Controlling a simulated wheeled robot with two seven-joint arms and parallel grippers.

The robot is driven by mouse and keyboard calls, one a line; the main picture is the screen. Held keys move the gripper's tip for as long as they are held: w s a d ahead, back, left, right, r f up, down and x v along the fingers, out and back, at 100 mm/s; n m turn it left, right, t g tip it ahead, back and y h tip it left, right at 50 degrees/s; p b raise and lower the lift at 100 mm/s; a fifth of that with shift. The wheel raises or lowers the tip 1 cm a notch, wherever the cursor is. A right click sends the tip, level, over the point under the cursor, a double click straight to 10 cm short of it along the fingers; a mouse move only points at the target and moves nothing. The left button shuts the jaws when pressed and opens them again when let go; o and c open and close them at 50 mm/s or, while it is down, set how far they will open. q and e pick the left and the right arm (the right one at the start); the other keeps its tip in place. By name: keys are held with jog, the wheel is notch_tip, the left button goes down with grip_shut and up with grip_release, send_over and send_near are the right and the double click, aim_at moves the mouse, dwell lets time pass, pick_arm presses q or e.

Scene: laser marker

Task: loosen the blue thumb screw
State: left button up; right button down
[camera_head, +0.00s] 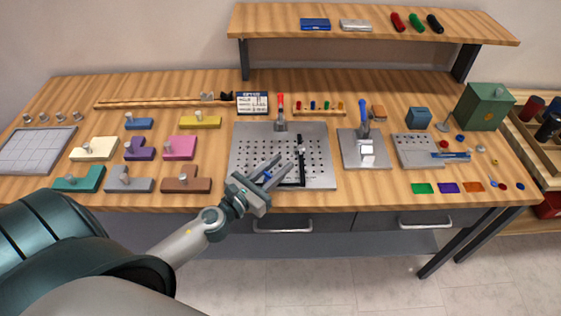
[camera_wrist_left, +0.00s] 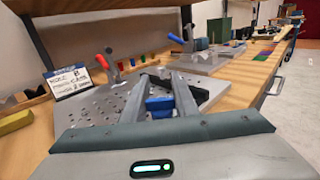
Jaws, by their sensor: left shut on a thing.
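The blue thumb screw (camera_head: 267,174) is at the front of the perforated metal plate (camera_head: 320,145), beside a black L-shaped fence (camera_head: 302,172). My left gripper (camera_head: 283,162) reaches over the plate's front edge, with its two fingers on either side of the screw. In the left wrist view the blue screw head (camera_wrist_left: 160,106) shows between the fingers (camera_wrist_left: 162,84), which are shut on it. The screw's shaft is hidden. My right gripper is not in view.
A red-handled toggle clamp (camera_head: 280,112) stands at the plate's back edge. A second plate with a blue-handled clamp (camera_head: 364,120) is to the right. Coloured blocks (camera_head: 180,148) lie to the left, and a shelf (camera_head: 370,24) hangs over the back.

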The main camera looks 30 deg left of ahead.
pick_arm(q)
jog(key=n+y, duration=0.1)
jog(key=n+y+p, duration=0.1)
jog(key=y, duration=0.1)
jog(key=shift+a+r, duration=0.2)
jog(key=shift+a, duration=0.05)
jog(key=n+y, duration=0.1)
jog(key=y+p, duration=0.1)
jog(key=y, duration=0.1)
jog(key=shift+a+f+n, duration=0.1)
jog(key=shift+a+n, duration=0.2)
jog(key=shift+n, duration=0.1)
jog(key=n+y, duration=0.1)
jog(key=y, duration=0.1)
jog(key=shift+a+n+g+y, duration=0.25)
jog(key=shift+n+g+y, duration=0.05)
jog(key=shift+n+y, duration=0.1)
jog(key=shift+s+a+f+n+g+y, duration=0.2)
jog(key=shift+n+g+y, duration=0.4)
jog(key=shift+y, duration=0.4)
jog(key=shift+s+a+r+n+g+y, duration=0.1)
jog(key=shift+a+n+g+y, duration=0.25)
jog(key=shift+n+y, duration=0.55)
jog(key=o, duration=1.1)
jog(key=shift+c, duration=0.2)
